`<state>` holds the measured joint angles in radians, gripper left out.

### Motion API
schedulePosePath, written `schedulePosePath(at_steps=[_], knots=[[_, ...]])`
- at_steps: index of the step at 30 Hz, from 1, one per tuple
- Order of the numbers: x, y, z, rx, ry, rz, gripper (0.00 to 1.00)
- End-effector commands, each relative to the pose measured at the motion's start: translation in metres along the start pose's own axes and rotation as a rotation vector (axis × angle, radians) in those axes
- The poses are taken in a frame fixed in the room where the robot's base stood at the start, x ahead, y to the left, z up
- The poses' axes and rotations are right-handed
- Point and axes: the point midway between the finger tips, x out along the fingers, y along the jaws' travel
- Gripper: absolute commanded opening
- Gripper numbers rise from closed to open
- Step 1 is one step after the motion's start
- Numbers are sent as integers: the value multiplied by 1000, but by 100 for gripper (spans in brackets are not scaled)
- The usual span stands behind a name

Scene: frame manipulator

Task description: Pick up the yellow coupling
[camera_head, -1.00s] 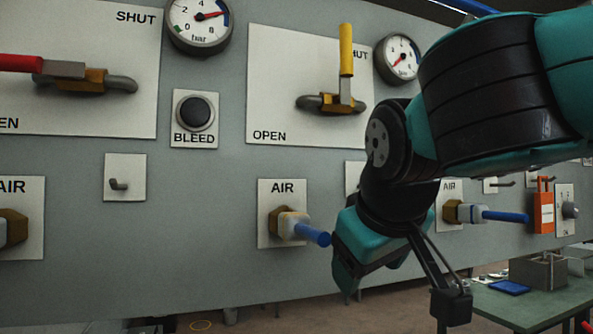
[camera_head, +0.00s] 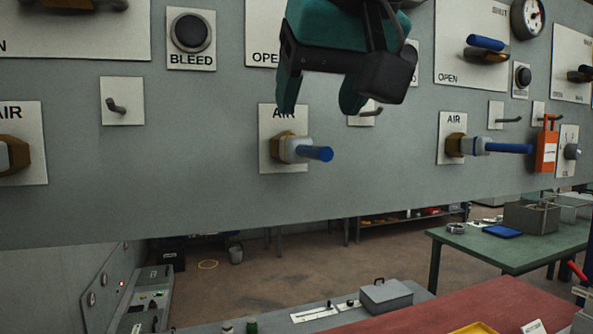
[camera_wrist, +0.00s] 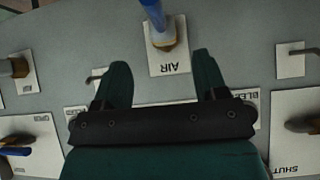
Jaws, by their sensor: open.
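I see no coupling that is clearly yellow in either view. My gripper (camera_head: 320,100) is open and empty, hanging in front of the grey panel at the top of the head view. In the wrist view my gripper (camera_wrist: 160,62) shows two fingers spread apart with nothing between them. A pale coupling with a blue tail (camera_head: 314,153) sits on a brass AIR fitting, just below my gripper in the head view. This coupling also shows at the top of the wrist view (camera_wrist: 155,17). Another blue-tailed coupling (camera_head: 508,148) sits on the AIR fitting to the right.
A bare hook (camera_head: 118,106) is on the panel's left. A red surface (camera_head: 440,311) at the bottom bears part of a yellow tray (camera_head: 474,328). A green table (camera_head: 500,245) stands at the right.

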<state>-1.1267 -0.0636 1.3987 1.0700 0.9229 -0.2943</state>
Motion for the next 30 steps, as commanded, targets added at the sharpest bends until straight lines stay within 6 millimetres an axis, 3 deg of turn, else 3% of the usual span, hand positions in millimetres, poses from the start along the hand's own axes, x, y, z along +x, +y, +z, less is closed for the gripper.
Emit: schedulePosePath(at_steps=[1,10,18,27,28,30], knots=[[12,2,2,2,-2,4,66],[34,0,-3,0,0,2,66],[73,-2,-10,-1,-1,3,66],[80,-3,-10,0,1,-1,66],[80,-3,-10,0,1,-1,64],[80,-3,-10,0,1,-1,48]])
